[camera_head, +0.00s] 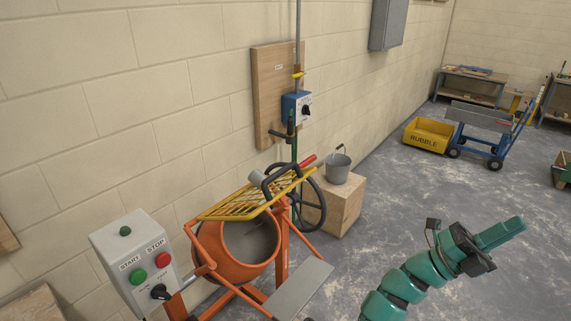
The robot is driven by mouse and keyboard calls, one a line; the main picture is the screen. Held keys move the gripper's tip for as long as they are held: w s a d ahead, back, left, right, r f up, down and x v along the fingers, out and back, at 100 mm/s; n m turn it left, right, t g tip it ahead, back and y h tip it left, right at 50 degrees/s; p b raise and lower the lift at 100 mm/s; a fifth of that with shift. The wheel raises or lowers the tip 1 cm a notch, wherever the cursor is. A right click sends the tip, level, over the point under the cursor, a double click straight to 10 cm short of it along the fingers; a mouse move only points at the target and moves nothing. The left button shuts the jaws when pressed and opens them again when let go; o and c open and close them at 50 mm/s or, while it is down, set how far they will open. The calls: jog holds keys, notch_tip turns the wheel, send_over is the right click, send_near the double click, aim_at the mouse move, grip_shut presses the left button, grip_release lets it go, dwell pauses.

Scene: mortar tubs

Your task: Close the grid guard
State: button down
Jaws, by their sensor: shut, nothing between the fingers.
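The yellow grid guard (240,203) is tilted up above the mouth of an orange mixer drum (232,271). The grey inside of the drum shows below the guard's near edge, so the mouth is uncovered towards me. A dark bar with a grey end (257,177) lies across the guard's upper right part and hides some of it. My gripper (514,230) is at the lower right, over the floor, well apart from the mixer and the guard. It is shut and empty, pointing right.
A grey control box (130,255) with START and STOP buttons stands left of the drum. A bucket (339,168) sits on a wooden block (343,207) behind the mixer. A grey plate (298,288) juts out in front. The floor between mixer and my arm is clear.

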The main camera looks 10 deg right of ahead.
jog(key=w+d+r+n+t+y, duration=0.15)
jog(key=w+r+n+t, duration=0.25)
jog(key=w+n+t, duration=0.45)
jog(key=w+d+r+n+t+y, duration=0.1)
jog(key=w+d+r+n+t, duration=0.3)
jog(key=t, duration=0.8)
jog(key=w+a+r+n+t+y+p, duration=0.1)
jog(key=w+a+r+n+t+y, duration=0.2)
jog(key=n+t+y, duration=0.35)
jog(key=w+a+r+n+t+y, duration=0.1)
jog(key=w+a+n+t+y, duration=0.3)
jog(key=a+n+t+y, duration=0.25)
jog(key=n+g+y+p, duration=0.7)
jog(key=n+g+y, duration=0.4)
jog(key=n+y, duration=1.3)
send_over(285, 188)
notch_tip(285, 188, down, 12)
jog(key=shift+s+a+f, duration=0.1)
jog(key=shift+f, duration=0.05)
jog(key=shift+s+f+p, duration=0.15)
jog(key=shift+f+p, duration=0.3)
jog(key=shift+f, duration=0.4)
